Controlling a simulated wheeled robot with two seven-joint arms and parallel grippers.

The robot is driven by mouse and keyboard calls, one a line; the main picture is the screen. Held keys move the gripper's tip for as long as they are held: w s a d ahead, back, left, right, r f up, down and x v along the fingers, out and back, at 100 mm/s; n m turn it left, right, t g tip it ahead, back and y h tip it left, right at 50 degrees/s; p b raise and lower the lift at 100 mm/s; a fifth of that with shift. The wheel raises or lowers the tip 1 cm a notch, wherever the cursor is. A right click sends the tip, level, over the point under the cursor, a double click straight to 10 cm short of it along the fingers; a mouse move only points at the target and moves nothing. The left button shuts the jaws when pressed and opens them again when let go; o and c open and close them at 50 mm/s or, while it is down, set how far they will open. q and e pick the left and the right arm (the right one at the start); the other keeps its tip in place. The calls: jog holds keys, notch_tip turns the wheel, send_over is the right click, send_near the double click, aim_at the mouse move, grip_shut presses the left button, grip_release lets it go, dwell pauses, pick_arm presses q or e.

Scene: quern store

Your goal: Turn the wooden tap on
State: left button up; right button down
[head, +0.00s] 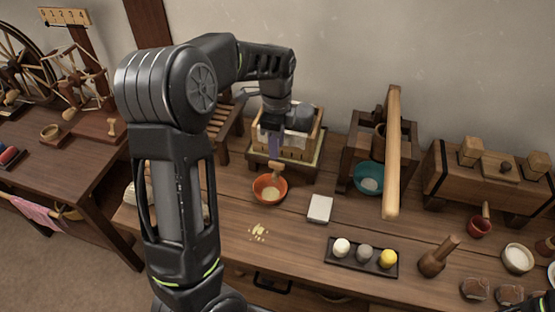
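A small wooden piece that looks like the wooden tap (276,168) sticks out at the front of a wooden bin (297,154). It is just above an orange bowl (264,197) with pale yellow stuff in it. My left gripper (274,147) points down in front of the bin, just above the tap. The wrist hides most of it, and I cannot tell whether its fingers are apart or touch the tap. Only a dark bit, probably of my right arm, shows at the bottom right corner; its gripper is not seen.
A white block (320,209) and yellow crumbs (258,233) lie near the bowl. A dark tray (345,262) holds three balls. To the right stand a wooden press with a long beam (392,150), a teal bowl (368,178) and a wooden chest (455,178). A second table is at left.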

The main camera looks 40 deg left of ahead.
aim_at(276, 163)
pick_arm(q)
notch_tip(276, 163, down, 7)
jog(key=shift+r, duration=0.15)
jog(key=shift+c, duration=0.5)
grip_shut()
